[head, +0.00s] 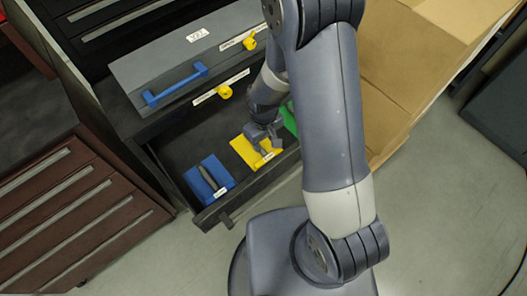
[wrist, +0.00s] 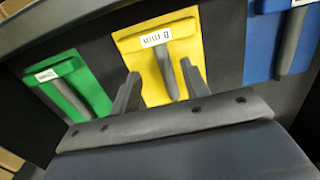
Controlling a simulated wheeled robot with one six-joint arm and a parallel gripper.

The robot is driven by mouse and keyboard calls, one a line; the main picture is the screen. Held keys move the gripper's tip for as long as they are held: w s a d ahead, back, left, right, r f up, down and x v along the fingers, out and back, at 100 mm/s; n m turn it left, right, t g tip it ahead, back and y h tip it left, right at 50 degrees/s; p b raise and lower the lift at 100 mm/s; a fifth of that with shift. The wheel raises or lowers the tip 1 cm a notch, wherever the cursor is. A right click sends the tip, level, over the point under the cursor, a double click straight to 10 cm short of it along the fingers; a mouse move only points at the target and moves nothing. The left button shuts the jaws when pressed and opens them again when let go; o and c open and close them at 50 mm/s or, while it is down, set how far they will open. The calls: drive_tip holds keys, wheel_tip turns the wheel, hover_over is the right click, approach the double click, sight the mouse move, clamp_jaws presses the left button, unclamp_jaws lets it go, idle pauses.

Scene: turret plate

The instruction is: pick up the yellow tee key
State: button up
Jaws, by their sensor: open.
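A yellow block (head: 242,147) lies in the open drawer, with a grey bar-shaped piece on it. In the wrist view the yellow block (wrist: 188,40) has a white "8 mm" label, and the grey bar (wrist: 167,72) runs down from the label. My gripper (wrist: 160,84) is open, with one finger on each side of the bar's lower end. I cannot tell whether either finger touches it. In the head view my gripper (head: 264,140) is over the yellow block and hides part of it.
A blue block (head: 207,185) with a grey bar lies to the left, and a green block (head: 289,118) to the right, partly behind my arm. The drawer front (head: 235,196) borders them.

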sight(264, 152)
drive_tip(key=shift+s+f, duration=0.15)
drive_tip(key=shift+f, duration=2.6)
drive_tip(key=shift+c, duration=0.4)
clamp_jaws()
